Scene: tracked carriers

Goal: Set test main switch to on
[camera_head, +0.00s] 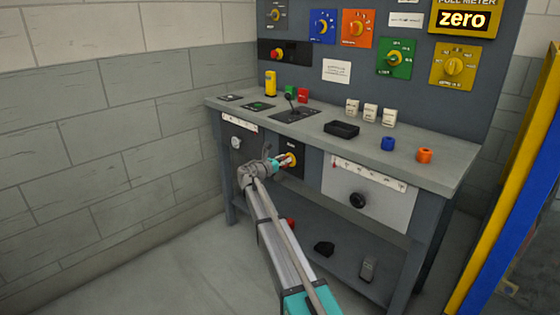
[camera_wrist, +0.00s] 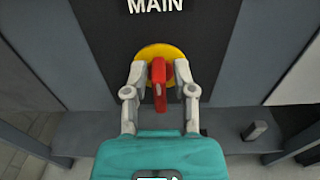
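The main switch is a red handle (camera_wrist: 159,84) on a round yellow plate (camera_wrist: 161,52), under a "MAIN" label (camera_wrist: 155,6) in the wrist view. The handle points straight down in that view. My gripper (camera_wrist: 160,73) has one finger on each side of the handle, with a small gap showing on both sides, so it looks open around it. The handle is mostly hidden there by the gripper.
A drawer front with a black knob (camera_head: 358,200) is to the right. A lower shelf (camera_head: 345,262) holds small items. The floor at left is clear.

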